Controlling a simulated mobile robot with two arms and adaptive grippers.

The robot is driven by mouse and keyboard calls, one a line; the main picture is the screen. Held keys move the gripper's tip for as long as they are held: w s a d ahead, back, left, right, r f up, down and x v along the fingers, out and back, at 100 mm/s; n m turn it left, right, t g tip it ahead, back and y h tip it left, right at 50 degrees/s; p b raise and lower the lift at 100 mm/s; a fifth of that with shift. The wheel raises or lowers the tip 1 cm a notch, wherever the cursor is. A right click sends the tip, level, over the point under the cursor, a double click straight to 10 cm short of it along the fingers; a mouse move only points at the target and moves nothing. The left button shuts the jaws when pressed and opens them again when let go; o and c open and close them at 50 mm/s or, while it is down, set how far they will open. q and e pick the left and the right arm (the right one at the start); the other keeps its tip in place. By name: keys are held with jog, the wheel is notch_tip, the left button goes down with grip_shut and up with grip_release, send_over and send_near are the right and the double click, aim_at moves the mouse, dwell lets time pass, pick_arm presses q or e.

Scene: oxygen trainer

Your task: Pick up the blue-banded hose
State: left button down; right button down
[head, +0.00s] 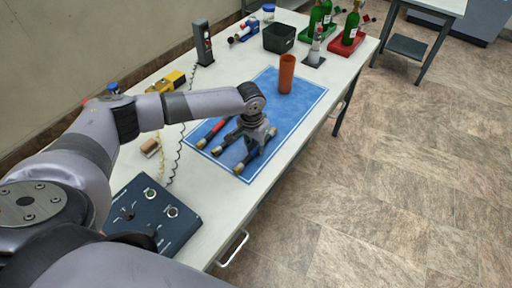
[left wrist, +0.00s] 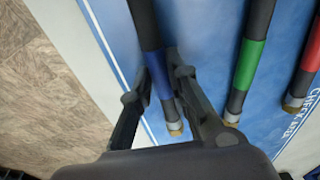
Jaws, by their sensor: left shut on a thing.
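The blue-banded hose (left wrist: 145,22) is a dark hose with a blue band and a brass end. It lies along the near edge of the blue mat (head: 308,95); its brass end also shows in the head view (head: 239,168). My left gripper (left wrist: 160,88) is shut on this hose at its blue band, one finger on each side; in the head view it points down over the mat (head: 254,148). Whether the hose touches the mat cannot be told. The green-banded hose (left wrist: 248,65) and the red-banded hose (left wrist: 307,72) lie beside it. My right gripper is not in view.
An orange cup (head: 287,75) stands on the mat beyond the gripper. A dark control box (head: 150,212) sits at the table's near end. A black bin (head: 279,38), a handset (head: 203,43) and green bottles (head: 350,27) stand farther back. Open floor lies to the right.

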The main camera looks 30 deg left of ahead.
pick_arm(q)
notch_tip(320, 180, up, 20)
jog(key=b, duration=0.1)
jog(key=shift+f+b, duration=0.15)
jog(key=shift+b, duration=0.2)
dwell(0.6)
